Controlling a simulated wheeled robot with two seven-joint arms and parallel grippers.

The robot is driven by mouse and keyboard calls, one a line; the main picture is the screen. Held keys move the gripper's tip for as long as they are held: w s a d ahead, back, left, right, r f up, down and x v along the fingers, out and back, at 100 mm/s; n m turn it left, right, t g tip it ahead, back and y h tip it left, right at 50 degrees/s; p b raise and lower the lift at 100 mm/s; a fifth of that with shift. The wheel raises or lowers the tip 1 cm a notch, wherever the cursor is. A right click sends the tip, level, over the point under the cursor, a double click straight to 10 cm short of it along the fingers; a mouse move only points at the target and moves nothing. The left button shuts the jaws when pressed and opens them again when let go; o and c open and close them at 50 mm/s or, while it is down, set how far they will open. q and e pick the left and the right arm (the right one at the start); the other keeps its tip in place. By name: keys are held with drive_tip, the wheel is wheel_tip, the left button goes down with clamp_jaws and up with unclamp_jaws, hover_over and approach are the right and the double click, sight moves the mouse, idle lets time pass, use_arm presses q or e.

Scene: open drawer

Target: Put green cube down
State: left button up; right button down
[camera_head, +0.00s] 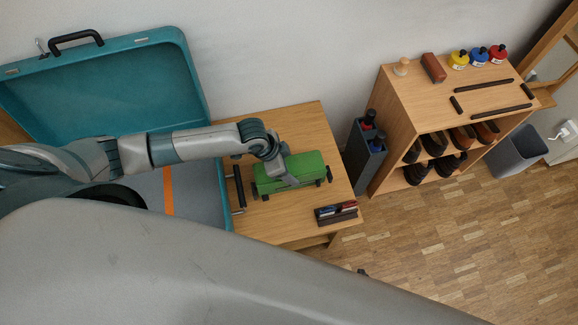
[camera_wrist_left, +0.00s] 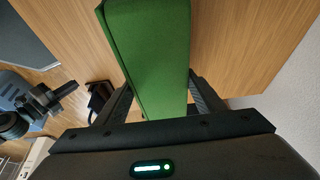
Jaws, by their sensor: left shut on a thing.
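The green cube (camera_head: 308,165) looks like a long green block, over the right part of the wooden table (camera_head: 305,128) in the head view. My left gripper (camera_wrist_left: 163,98) is shut on it, with one dark finger on each side. In the wrist view the block (camera_wrist_left: 153,50) runs from between the fingers to the top edge, with wood behind it. I cannot tell whether its underside touches the table. My right gripper is not in view.
An open teal case (camera_head: 120,88) lies left of the block. A dark rack with small items (camera_head: 336,214) sits near the table's front right edge. A grey-blue bin with bottles (camera_head: 362,160) and a wooden shelf (camera_head: 403,100) stand to the right.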

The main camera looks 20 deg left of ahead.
use_arm(q)
drive_tip(key=shift+f, duration=0.2)
drive_tip(key=o, duration=1.3)
drive_tip(key=v, duration=1.2)
drive_tip(key=shift+r, duration=0.1)
